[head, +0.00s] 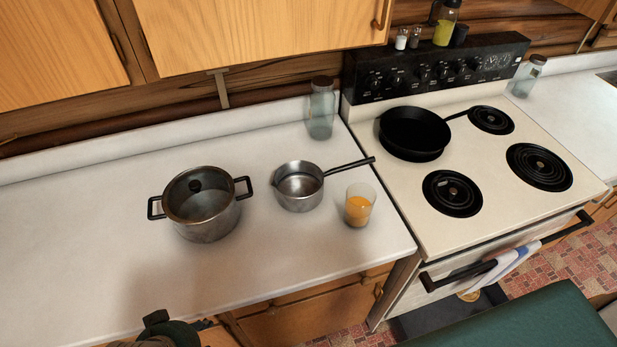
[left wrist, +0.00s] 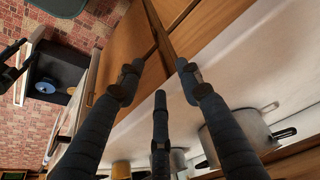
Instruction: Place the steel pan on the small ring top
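The steel pan (head: 298,189) is a small saucepan, upright on the white counter left of the stove. Its dark handle points right toward the stove. The stove has two smaller bare coil rings, one front left (head: 452,193) and one back right (head: 491,120). My left gripper shows in part at the bottom edge of the head view (head: 163,328), in front of the counter and apart from the pan. In the left wrist view its fingers (left wrist: 158,75) are spread and empty. My right gripper is not in view.
A lidded pot (head: 203,222) stands left of the pan. A glass of orange juice (head: 359,205) is close on its right, and a glass jar (head: 320,108) behind. A black frying pan (head: 414,134) covers the back left ring. The larger front right ring (head: 539,167) is bare.

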